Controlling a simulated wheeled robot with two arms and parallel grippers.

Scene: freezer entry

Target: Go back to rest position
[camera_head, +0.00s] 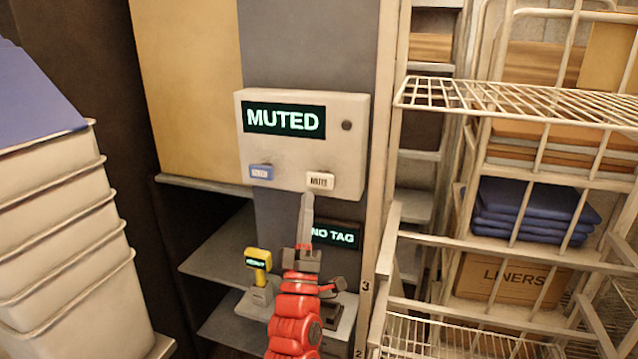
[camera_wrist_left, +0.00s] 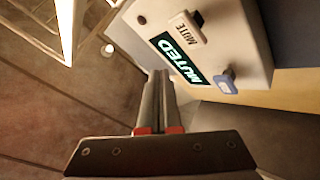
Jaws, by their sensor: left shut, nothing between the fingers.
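My left gripper (camera_head: 306,207) is shut and empty, with its fingers pointing up just below the alarm box (camera_head: 353,155). The box is pale grey, and its dark screen (camera_head: 284,119) reads MUTED in green. A white MUTE button (camera_head: 320,181) is at its lower right, close above my fingertips, and a blue button (camera_head: 261,172) is at its lower left. In the left wrist view, my left gripper (camera_wrist_left: 158,85) shows its fingers together and the box (camera_wrist_left: 245,40) in front of them. I cannot tell whether the fingers touch the box. My right gripper is not in view.
A yellow handheld device (camera_head: 257,262) stands in a grey base on a shelf left of my arm. A NO TAG screen (camera_head: 334,236) is behind my gripper. Stacked white bins (camera_head: 65,235) stand at left. A wire rack (camera_head: 520,100) with folded blue cloths (camera_head: 530,210) stands at right.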

